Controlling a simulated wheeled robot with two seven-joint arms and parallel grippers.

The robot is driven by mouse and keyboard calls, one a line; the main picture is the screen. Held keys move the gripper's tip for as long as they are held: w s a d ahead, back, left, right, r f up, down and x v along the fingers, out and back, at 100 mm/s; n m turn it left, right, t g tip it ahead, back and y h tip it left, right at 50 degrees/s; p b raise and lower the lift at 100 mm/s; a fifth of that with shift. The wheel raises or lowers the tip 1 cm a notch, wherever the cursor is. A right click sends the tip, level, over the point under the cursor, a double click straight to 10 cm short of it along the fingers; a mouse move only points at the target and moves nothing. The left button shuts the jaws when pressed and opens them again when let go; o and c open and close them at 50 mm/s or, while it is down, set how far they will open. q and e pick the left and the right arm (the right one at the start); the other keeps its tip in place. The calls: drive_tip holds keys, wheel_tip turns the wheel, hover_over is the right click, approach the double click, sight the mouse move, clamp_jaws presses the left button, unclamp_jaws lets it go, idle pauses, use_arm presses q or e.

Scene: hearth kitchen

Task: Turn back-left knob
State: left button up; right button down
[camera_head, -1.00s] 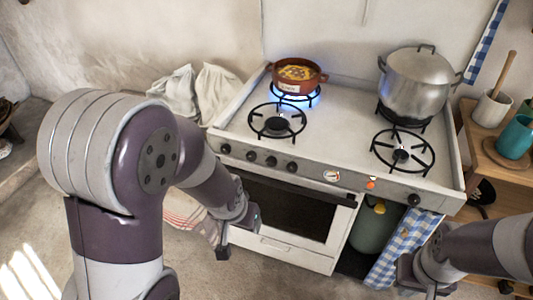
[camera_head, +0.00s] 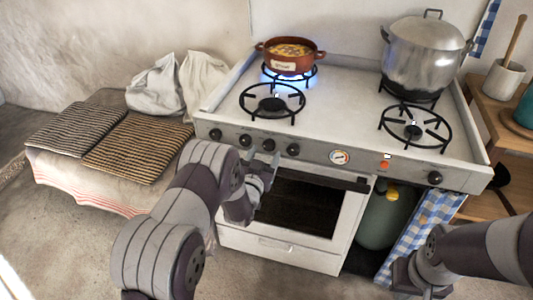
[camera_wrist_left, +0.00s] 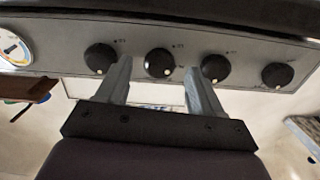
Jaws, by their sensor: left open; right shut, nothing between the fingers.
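A row of several black knobs is on the stove's front panel: leftmost knob (camera_head: 215,134), second (camera_head: 245,140), third (camera_head: 268,145) and the one nearest the gauge (camera_head: 293,150). Their labels are too small to read. The back-left burner (camera_head: 289,77) shows a blue flame under a red-brown pot (camera_head: 290,56). My left gripper (camera_head: 264,164) is open at the panel, near the third knob. In the left wrist view its fingers (camera_wrist_left: 158,72) are on either side of a knob (camera_wrist_left: 159,63), without clear contact. My right gripper (camera_head: 402,278) is shut and empty, low at the right.
A large lidded metal pot (camera_head: 424,60) stands on the back-right burner. Front-left burner (camera_head: 272,104) and front-right burner (camera_head: 414,128) are bare. A gauge (camera_head: 340,157) and another knob (camera_head: 435,178) are further right. The oven door handle (camera_head: 310,178) runs below the panel.

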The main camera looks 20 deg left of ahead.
sight(269, 145)
use_arm(q)
drive_tip(key=shift+w, duration=1.2)
drive_tip(key=c, duration=1.1)
drive_tip(key=shift+o, duration=0.2)
drive_tip(key=shift+n, duration=0.3)
drive_tip(key=n+b, duration=0.1)
drive_tip(key=n, duration=0.1)
drive_tip(key=shift+d+f+n, duration=0.1)
drive_tip(key=shift+n, duration=0.3)
drive_tip(key=n+b, duration=0.1)
drive_tip(key=n, duration=0.2)
drive_tip(key=shift+n, duration=0.3)
drive_tip(key=n, duration=0.3)
drive_tip(key=shift+d+b, duration=0.1)
drive_tip(key=shift+b, duration=0.2)
drive_tip(key=shift+r+n, duration=0.2)
drive_tip(key=shift+n, duration=1.6)
